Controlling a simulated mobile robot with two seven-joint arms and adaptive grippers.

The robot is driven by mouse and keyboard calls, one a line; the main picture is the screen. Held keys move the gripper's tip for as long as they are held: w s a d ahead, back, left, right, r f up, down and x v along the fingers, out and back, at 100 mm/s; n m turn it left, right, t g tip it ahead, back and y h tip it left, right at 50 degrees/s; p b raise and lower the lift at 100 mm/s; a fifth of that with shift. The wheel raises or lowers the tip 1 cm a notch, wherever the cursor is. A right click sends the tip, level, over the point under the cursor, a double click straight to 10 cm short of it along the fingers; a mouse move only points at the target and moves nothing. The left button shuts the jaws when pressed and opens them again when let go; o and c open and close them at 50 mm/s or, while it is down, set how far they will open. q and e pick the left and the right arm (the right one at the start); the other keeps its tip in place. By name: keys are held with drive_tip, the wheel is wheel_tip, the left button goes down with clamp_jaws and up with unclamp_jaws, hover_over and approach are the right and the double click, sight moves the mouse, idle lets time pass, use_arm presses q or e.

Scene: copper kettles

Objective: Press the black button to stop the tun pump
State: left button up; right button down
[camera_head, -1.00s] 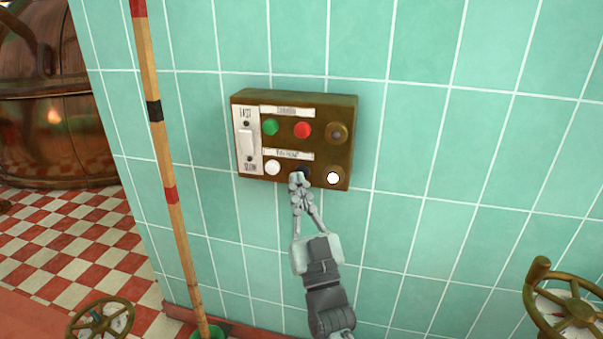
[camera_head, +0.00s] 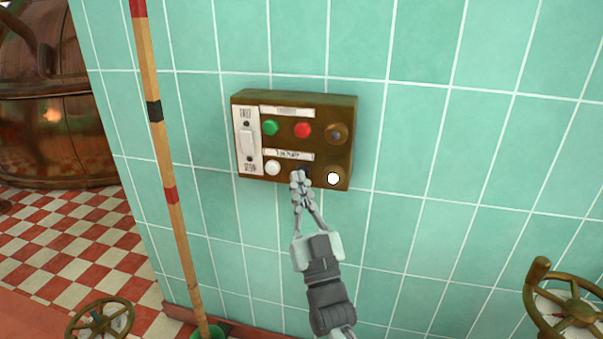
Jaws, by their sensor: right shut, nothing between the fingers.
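A brass control box (camera_head: 345,110) is mounted on the tiled wall. Its lower row, under a small label (camera_head: 288,155), has a white button (camera_head: 272,168) on the left, the black button (camera_head: 306,172) in the middle and a lit white lamp (camera_head: 333,178) on the right. My right gripper (camera_head: 297,177) is shut and empty, with its fingertips at the black button and hiding most of it. I cannot tell whether the tips touch it or press it in. My left gripper is not in view.
A green button (camera_head: 270,128), a red button (camera_head: 303,130) and an unlit dark lamp (camera_head: 337,133) form the upper row. A white switch (camera_head: 246,142) is at the box's left. A striped pole (camera_head: 172,190) stands left; handwheels (camera_head: 573,312) are low right and low left (camera_head: 100,321).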

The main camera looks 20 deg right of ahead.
drive_tip(key=shift+w+d, duration=0.3)
drive_tip(key=shift+w, duration=0.15)
idle(0.8)
drive_tip(key=shift+s+a, duration=0.1)
drive_tip(key=shift+s, duration=0.05)
drive_tip(key=shift+s+a+p, duration=0.3)
drive_tip(key=shift+s+a, duration=0.1)
drive_tip(key=shift+s, duration=0.2)
drive_tip(key=shift+s+a+f+p, duration=0.1)
drive_tip(key=shift+s+a+p, duration=0.15)
drive_tip(key=shift+s+a, duration=0.35)
drive_tip(key=shift+s+a+r+p, duration=0.1)
drive_tip(key=shift+s+a+p, duration=0.25)
drive_tip(key=shift+s, duration=0.5)
drive_tip(key=shift+s+a+f+p, duration=0.1)
drive_tip(key=shift+s+a+p, duration=0.05)
drive_tip(key=shift+s+a, duration=0.5)
